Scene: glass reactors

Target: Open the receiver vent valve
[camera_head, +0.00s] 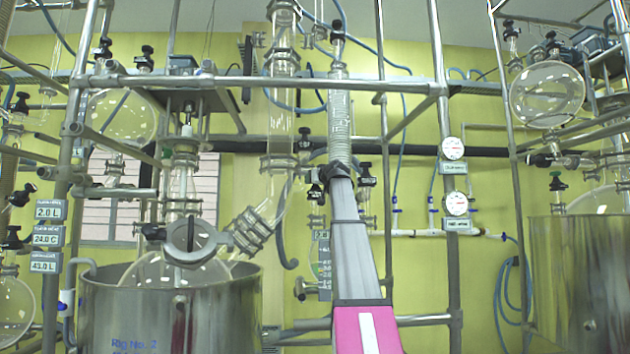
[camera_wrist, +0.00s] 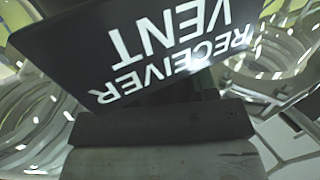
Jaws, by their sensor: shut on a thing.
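A dark plate with white letters reading "RECEIVER VENT" (camera_wrist: 170,48) fills the upper part of the wrist view, upside down and tilted. It marks the receiver vent valve, whose handle is mostly hidden behind the plate and my fingers. My gripper (camera_head: 338,170) is at the valve, at the top of my grey and pink arm in the head view. In the wrist view its dark finger pad lies right below the plate. It is shut on the valve handle. How far the handle is turned cannot be told.
A coiled glass condenser (camera_head: 341,120) rises just above my gripper. A steel vessel (camera_head: 172,310) with glassware stands at left, another (camera_head: 580,280) at right. Metal frame poles (camera_head: 446,200) and a black valve knob (camera_head: 366,180) are close to the arm.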

